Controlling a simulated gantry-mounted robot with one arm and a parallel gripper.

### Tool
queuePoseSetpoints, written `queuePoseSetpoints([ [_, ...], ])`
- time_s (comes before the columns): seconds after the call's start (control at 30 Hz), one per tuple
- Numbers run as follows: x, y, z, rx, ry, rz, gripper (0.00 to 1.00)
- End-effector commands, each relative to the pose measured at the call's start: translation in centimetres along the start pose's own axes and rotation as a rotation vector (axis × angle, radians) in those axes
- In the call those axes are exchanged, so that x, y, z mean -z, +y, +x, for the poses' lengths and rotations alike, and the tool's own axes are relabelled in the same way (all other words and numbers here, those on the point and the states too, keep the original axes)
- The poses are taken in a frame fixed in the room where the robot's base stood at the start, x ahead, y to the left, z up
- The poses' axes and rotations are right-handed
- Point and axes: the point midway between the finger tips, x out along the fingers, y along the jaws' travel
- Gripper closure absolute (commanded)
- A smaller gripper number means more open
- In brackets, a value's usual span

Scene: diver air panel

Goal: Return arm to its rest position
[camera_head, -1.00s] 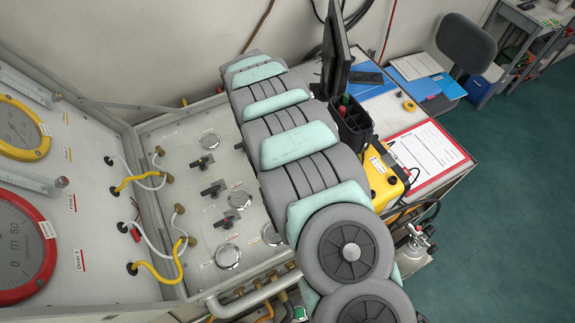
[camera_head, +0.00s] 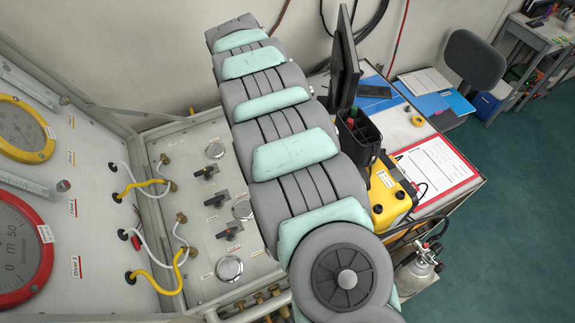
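My own grey and pale-green segmented arm rises from the bottom centre of the head view toward the back wall, in front of part of the panel. My gripper is not visible in this view, so its fingers and anything in them cannot be seen. The diver air panel (camera_head: 205,133) stands left of and behind the arm, with black valve handles (camera_head: 230,234), round silver knobs (camera_head: 229,268) and yellow and white hoses (camera_head: 151,256).
Gauges with a red rim (camera_head: 47,262) and a yellow rim (camera_head: 50,142) are at the left. Right of the arm are a monitor (camera_head: 345,62), a black pen holder (camera_head: 362,140), a yellow case (camera_head: 388,205) and a red-framed sheet (camera_head: 437,168) on a desk. Open floor lies at right.

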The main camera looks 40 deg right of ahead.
Motion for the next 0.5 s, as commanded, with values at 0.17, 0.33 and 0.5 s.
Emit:
queuePoseSetpoints([
  [0.17, 0.0, 0.02, -1.0, -0.001, 0.001, 0.0, 0.49],
  [0.33, -0.03, 0.0, -1.03, 0.0, 0.0, 0.0, 0.49],
  [0.5, -0.03, -0.01, -1.0, 0.0, 0.0, 0.0, 0.49],
])
